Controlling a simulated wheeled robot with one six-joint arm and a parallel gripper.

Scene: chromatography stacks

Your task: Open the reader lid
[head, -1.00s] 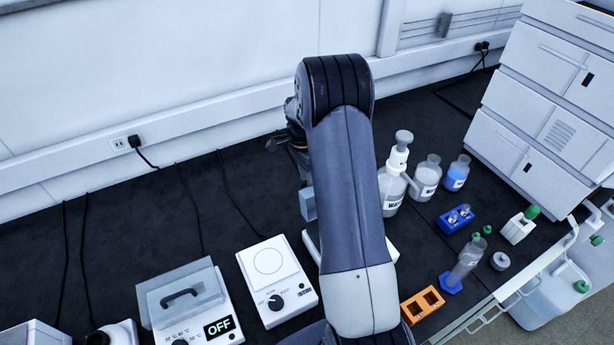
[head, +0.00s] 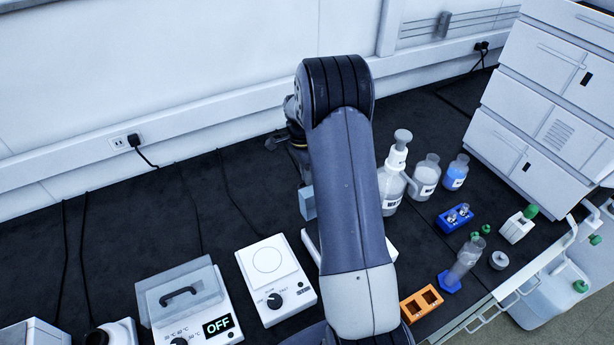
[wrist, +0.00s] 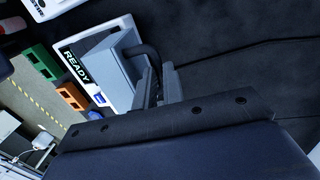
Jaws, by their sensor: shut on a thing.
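The reader (wrist: 118,27) is a white box with a READY display (wrist: 77,67) in the wrist view. Its grey lid (wrist: 112,72) has a dark bar handle (wrist: 140,50). My gripper (wrist: 157,76) is shut on the handle beside the lid. The exact finger contact is partly hidden, and I cannot tell how far the lid is tilted. In the head view my arm covers most of the reader; a white edge (head: 311,243) and a grey block (head: 307,203), perhaps the lid, show beside it.
A heater (head: 190,300) reading OFF and a white stirrer (head: 272,272) stand left of my arm. A pump bottle (head: 392,178) stands close on the right, with more bottles, a blue rack (head: 455,218) and an orange rack (head: 421,303). Dark bench behind the stirrer is clear except for cables.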

